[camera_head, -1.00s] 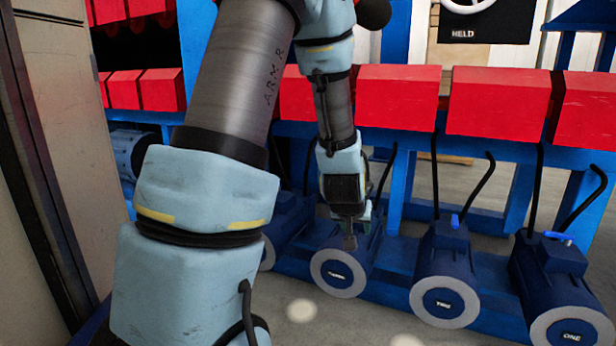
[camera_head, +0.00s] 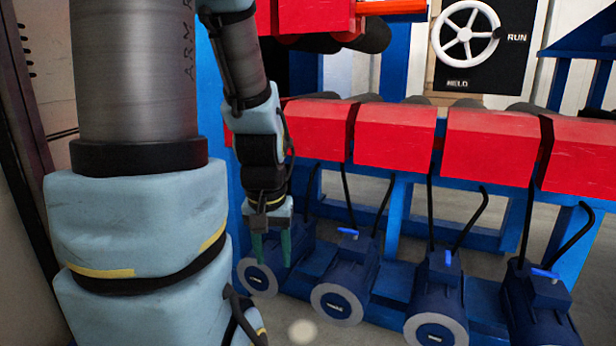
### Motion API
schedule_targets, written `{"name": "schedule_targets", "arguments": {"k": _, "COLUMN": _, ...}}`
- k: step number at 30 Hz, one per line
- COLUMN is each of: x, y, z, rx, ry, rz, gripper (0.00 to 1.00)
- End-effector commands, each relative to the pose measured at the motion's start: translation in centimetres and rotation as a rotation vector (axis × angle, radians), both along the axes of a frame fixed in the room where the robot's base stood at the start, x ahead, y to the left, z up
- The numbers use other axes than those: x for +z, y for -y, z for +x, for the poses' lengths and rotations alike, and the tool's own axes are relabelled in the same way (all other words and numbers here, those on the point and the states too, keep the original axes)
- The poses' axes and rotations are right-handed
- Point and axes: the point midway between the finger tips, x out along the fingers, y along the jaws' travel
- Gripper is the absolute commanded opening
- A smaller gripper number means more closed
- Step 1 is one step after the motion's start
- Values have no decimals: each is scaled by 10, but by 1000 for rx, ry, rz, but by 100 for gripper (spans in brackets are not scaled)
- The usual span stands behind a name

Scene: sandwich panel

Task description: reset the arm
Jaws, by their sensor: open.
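My arm fills the left of the head view in light blue and grey links. My gripper (camera_head: 272,246) hangs pointing down at its end, with green fingers apart and nothing seen between them. It is in front of the leftmost visible blue motor (camera_head: 292,247); whether it touches that motor I cannot tell.
Several dark blue motors, such as the middle one (camera_head: 350,275), stand in a row on a blue frame, with black hoses rising from them. Red boxes (camera_head: 396,138) line the rail above. A white handwheel (camera_head: 466,33) on a black panel is at upper right.

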Motion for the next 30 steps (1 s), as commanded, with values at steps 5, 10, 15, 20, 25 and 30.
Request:
{"name": "schedule_targets", "arguments": {"k": 5, "x": 73, "y": 0, "z": 0, "rx": 0, "ry": 0, "rz": 0, "gripper": 50}}
{"name": "schedule_targets", "arguments": {"k": 10, "x": 125, "y": 0, "z": 0, "rx": 0, "ry": 0, "rz": 0, "gripper": 50}}
{"name": "schedule_targets", "arguments": {"k": 15, "x": 177, "y": 0, "z": 0, "rx": 0, "ry": 1, "rz": 0, "gripper": 50}}
{"name": "schedule_targets", "arguments": {"k": 20, "x": 222, "y": 0, "z": 0, "rx": 0, "ry": 1, "rz": 0, "gripper": 50}}
{"name": "schedule_targets", "arguments": {"k": 25, "x": 254, "y": 0, "z": 0, "rx": 0, "ry": 0, "rz": 0, "gripper": 50}}
{"name": "schedule_targets", "arguments": {"k": 30, "x": 264, "y": 0, "z": 0, "rx": 0, "ry": 0, "rz": 0, "gripper": 50}}
